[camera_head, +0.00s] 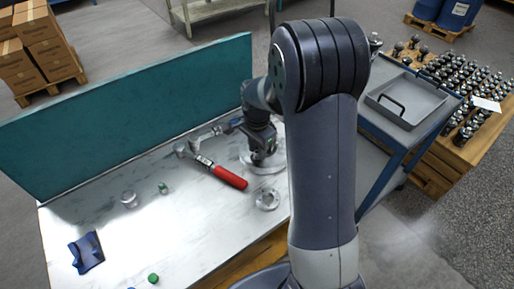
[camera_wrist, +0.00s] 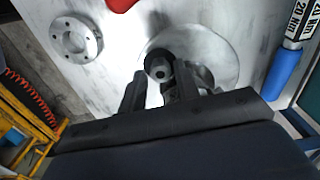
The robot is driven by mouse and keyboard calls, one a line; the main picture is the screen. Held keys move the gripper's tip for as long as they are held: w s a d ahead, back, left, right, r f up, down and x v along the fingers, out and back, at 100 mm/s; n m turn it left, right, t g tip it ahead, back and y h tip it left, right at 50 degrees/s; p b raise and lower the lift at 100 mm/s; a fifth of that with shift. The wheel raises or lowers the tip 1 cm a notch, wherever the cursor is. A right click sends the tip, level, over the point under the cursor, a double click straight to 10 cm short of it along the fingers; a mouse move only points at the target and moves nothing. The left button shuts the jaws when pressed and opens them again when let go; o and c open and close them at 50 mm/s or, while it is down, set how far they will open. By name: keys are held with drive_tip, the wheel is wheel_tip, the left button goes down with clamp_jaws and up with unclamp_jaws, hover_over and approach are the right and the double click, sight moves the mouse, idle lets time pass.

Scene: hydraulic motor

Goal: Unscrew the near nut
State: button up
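My gripper (camera_wrist: 158,76) points down at the worktable and shows from the side in the head view (camera_head: 262,150). In the wrist view its two dark fingers stand apart, with a gap between them. A dark round part with a grey nut-like centre (camera_wrist: 160,68) lies just beyond and between the fingertips, in the middle of a pale round disc (camera_wrist: 215,58). I cannot tell whether the fingers touch it. In the head view the disc (camera_head: 262,168) lies under my gripper, and my gripper hides the nut there. Which nut is the near one is not clear.
A red-handled wrench (camera_head: 230,177) lies left of my gripper. A blue-handled torque tool (camera_wrist: 288,68) lies beyond the disc. A holed ring flange (camera_head: 268,199) lies nearby. A teal panel (camera_head: 130,110) walls the table's back.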

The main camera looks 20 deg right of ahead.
drive_tip(key=shift+c, duration=0.3)
drive_tip(key=c, duration=0.6)
drive_tip(key=n, duration=0.5)
clamp_jaws()
drive_tip(key=shift+n, duration=0.4)
drive_tip(key=n, duration=0.4)
drive_tip(key=shift+r+n, duration=0.1)
drive_tip(key=shift+n, duration=0.2)
